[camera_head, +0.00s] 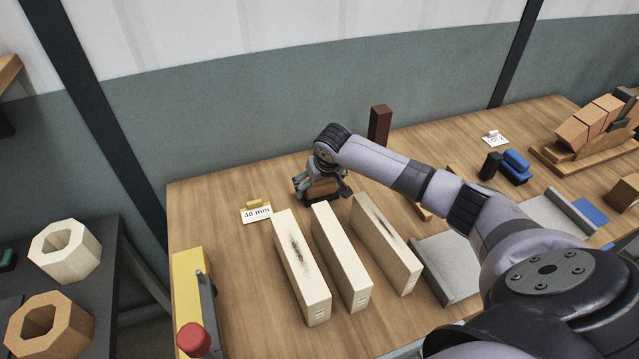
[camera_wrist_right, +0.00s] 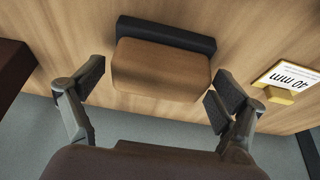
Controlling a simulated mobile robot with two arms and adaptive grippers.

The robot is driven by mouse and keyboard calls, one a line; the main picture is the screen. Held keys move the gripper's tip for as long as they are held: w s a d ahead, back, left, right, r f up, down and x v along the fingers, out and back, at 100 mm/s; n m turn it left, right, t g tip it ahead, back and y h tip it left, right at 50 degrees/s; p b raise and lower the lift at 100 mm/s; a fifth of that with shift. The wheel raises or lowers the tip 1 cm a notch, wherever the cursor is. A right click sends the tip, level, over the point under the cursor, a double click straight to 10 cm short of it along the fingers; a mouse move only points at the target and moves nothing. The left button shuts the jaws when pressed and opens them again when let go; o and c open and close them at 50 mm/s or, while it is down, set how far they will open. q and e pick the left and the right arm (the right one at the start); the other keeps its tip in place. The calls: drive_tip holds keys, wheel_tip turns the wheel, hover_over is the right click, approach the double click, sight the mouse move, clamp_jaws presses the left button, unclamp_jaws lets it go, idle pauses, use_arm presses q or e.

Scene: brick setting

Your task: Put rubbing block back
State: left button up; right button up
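The rubbing block (camera_wrist_right: 160,72) has a brown wooden body and a dark base strip. It is on the wooden table between the fingers of my right gripper (camera_wrist_right: 158,90). The fingers are spread to either side of it, with a small gap on each side, so it does not look gripped. In the head view the block (camera_head: 322,189) shows partly under my right gripper (camera_head: 323,184), near the back of the table. My left gripper is not in view.
A "40 mm" card (camera_head: 257,214) stands left of the gripper. Pale bars (camera_head: 301,267) lie in front, and a dark upright block (camera_head: 379,126) stands behind to the right. A yellow tool with a red knob (camera_head: 193,339) is at the front left.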

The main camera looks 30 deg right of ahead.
idle(0.3)
drive_tip(key=v, duration=1.2)
drive_tip(key=shift+r, duration=0.15)
drive_tip(key=shift+s, duration=0.1)
